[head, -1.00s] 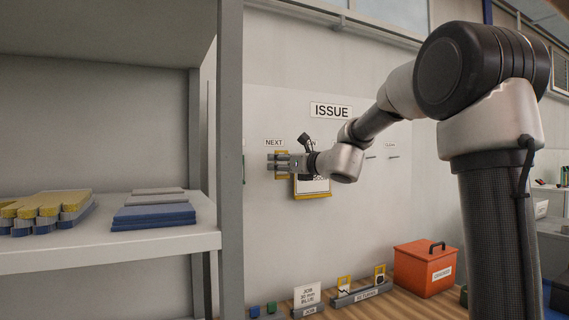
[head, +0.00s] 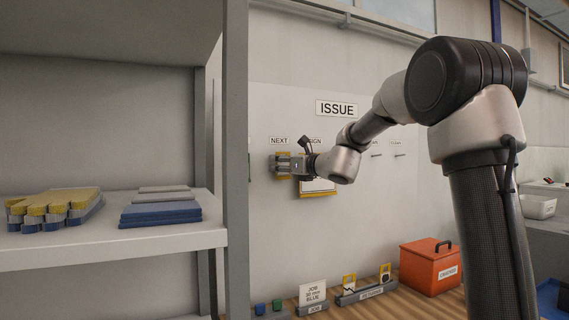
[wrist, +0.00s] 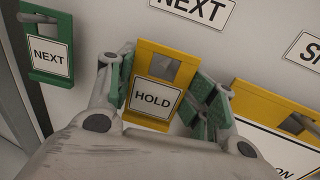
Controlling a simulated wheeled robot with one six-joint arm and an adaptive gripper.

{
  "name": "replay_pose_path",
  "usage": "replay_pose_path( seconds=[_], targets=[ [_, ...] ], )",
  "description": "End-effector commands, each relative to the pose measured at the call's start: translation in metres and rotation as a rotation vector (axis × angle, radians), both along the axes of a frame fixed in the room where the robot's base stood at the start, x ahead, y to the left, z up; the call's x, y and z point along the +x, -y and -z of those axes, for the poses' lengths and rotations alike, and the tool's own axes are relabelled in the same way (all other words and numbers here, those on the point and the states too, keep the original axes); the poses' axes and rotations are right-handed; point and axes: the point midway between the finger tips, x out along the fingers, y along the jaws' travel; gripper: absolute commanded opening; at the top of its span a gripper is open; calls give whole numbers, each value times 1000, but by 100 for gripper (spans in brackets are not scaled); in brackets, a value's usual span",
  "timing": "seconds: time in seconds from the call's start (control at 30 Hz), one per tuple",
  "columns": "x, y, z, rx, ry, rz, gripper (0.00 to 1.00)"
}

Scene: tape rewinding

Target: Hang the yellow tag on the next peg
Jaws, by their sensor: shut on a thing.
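A yellow tag (wrist: 152,97) with a white HOLD label is between the green-padded fingers of my gripper (wrist: 162,88), which is shut on it. In the head view my gripper (head: 280,164) is at the wall below the NEXT sign (head: 279,141), with the tag's yellow edge (head: 282,153) showing behind the fingers. The NEXT sign also shows above the tag in the wrist view (wrist: 195,8). A grey piece shows in the tag's upper slot; I cannot tell whether the peg passes through it.
A green NEXT tag (wrist: 48,52) hangs to the left, close to my left finger. A larger yellow-framed board (wrist: 270,125) hangs close on the right. A grey shelf post (head: 235,150) stands left of my gripper. A red box (head: 431,268) is below right.

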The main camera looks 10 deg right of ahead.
Motion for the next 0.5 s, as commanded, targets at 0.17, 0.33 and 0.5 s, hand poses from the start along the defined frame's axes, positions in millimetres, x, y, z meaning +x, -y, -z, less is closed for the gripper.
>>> replay_pose_path(
  seconds=[0.17,0.33,0.5],
  targets=[
    [0,-2,2,1,-3,-4,25],
    [0,-2,2,1,-3,-4,52],
    [0,-1,1,0,-2,-2,79]
  ],
)
